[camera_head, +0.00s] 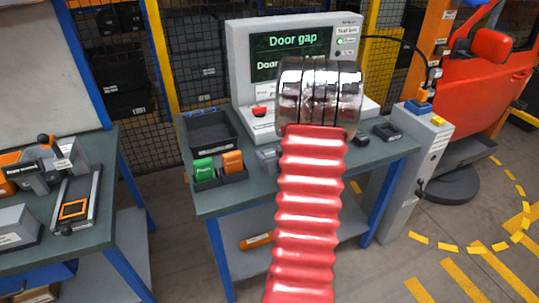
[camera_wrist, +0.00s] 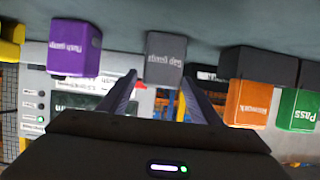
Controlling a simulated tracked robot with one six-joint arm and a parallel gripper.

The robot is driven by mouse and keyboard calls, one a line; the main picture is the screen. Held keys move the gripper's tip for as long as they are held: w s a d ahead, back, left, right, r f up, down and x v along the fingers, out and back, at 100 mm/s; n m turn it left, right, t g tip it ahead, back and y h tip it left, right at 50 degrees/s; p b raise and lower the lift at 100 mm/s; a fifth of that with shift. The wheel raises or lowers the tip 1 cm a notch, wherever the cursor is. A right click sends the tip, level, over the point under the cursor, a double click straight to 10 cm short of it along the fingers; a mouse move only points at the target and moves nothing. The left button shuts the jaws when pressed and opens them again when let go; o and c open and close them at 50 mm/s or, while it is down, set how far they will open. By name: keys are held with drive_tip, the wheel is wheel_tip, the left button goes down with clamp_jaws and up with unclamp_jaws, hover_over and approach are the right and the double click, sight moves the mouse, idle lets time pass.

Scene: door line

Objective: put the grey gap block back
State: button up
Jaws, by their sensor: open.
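The grey gap block (camera_wrist: 165,58) stands on the bench and appears upside down in the wrist view, its gap label facing the camera. In the head view a grey block (camera_head: 268,158) shows just left of my red arm, partly hidden by it. My gripper (camera_wrist: 160,78) is open, its two dark fingers pointing at the block, one on either side of it in the picture. I cannot tell whether the fingertips reach past its front face. In the head view my gripper is hidden behind my arm.
A purple flush block (camera_wrist: 74,48) stands left of the grey block in the wrist view. A black holder (camera_wrist: 262,65) with an orange block (camera_wrist: 247,103) and a green block (camera_wrist: 298,110) is at right. An empty-looking black tray (camera_head: 210,132) and a screen unit (camera_head: 240,60) stand on the bench.

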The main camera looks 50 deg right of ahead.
drive_tip(key=v, duration=1.2)
drive_tip(key=shift+r, duration=0.1)
idle(0.6)
drive_tip(key=w+a+r+n+g, duration=0.1)
drive_tip(key=w+a+r, duration=0.15)
drive_tip(key=a, duration=0.35)
drive_tip(key=w+a+r+g+y, duration=0.1)
drive_tip(key=w+a+r, duration=0.1)
drive_tip(key=a+r, duration=0.3)
drive_tip(key=w+a+r+n+g, duration=0.1)
drive_tip(key=w+a+r, duration=0.15)
drive_tip(key=a, duration=0.45)
drive_tip(key=s+a+r+n+g+y, duration=0.1)
drive_tip(key=s+a+y, duration=0.1)
drive_tip(key=a, duration=0.6)
drive_tip(key=s+a+n+g+y, duration=0.1)
drive_tip(key=s+a+y, duration=0.1)
drive_tip(key=s+a, duration=0.3)
drive_tip(key=s+a+r+n+g+y, duration=0.1)
drive_tip(key=s+a, duration=0.3)
drive_tip(key=a, duration=0.9)
drive_tip(key=shift+r+n+y, duration=0.4)
drive_tip(key=shift+n+y, duration=0.1)
drive_tip(key=shift+n, duration=0.1)
